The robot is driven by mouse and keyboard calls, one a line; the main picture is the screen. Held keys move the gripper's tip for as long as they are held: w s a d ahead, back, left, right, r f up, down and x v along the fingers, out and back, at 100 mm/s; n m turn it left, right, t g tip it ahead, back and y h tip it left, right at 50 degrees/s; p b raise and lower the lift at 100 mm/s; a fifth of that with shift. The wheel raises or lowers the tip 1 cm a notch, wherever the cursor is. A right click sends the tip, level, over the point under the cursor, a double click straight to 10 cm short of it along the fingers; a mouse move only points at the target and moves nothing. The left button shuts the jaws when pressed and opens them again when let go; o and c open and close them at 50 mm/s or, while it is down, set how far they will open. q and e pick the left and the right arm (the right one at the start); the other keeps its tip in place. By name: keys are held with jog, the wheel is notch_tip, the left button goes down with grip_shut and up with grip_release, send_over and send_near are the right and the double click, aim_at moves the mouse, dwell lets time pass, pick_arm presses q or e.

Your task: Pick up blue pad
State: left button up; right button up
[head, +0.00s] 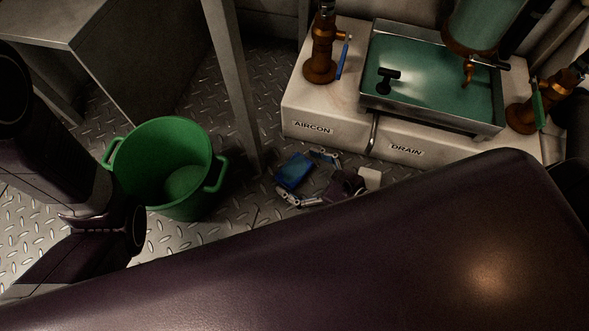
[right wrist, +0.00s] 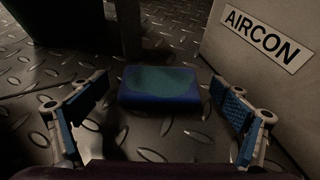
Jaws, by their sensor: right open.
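The blue pad (head: 293,172) lies on the metal floor in front of the white AIRCON housing in the head view. In the right wrist view the blue pad (right wrist: 160,87) is a rounded block with a greenish-blue top, lying flat in the middle. My right gripper (head: 311,178) is low by the pad, with its fingers spread. In the right wrist view my right gripper (right wrist: 158,100) is open, one finger to each side of the pad, with gaps between. Only dark links of my left arm show; its gripper is out of view.
A green bucket (head: 165,166) stands on the floor to the left. A grey post (head: 234,85) rises behind the pad. The white housing (head: 330,105) carries a sink tray (head: 372,96) and brown valves. Its AIRCON wall (right wrist: 240,55) is close on the right in the wrist view.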

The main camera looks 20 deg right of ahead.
jog(key=shift+w+a+f, duration=0.2)
jog(key=shift+w+a, duration=0.2)
jog(key=shift+w, duration=0.2)
jog(key=c, duration=1.3)
jog(key=shift+o, duration=0.2)
jog(key=shift+r, duration=0.1)
